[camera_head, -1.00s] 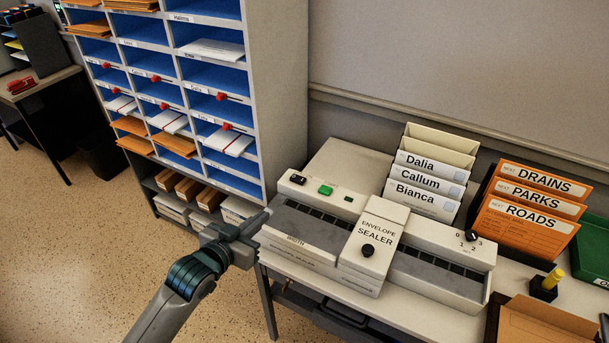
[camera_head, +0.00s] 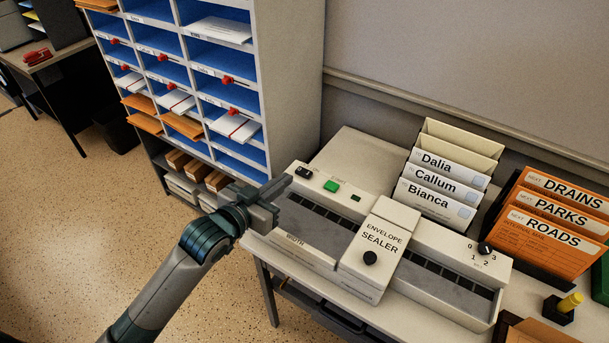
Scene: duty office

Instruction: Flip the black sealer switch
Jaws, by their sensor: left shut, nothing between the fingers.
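The envelope sealer (camera_head: 318,235) is a long light grey machine on the table. Its black switch (camera_head: 304,171) sits at the left end of the back panel, left of a green button (camera_head: 331,186). A black knob (camera_head: 370,257) is on the front block and a black dial (camera_head: 485,248) is at the right end. My left gripper (camera_head: 284,186) is shut and empty. Its tips appear just left of and slightly below the black switch; I cannot tell whether they touch the machine. My right gripper is not in view.
A tall pigeonhole shelf (camera_head: 290,95) stands behind and left of the sealer. White name folders (camera_head: 436,190) and orange folders (camera_head: 550,222) stand behind it to the right. A yellow-topped stamp (camera_head: 570,302) is at the lower right. The floor at left is clear.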

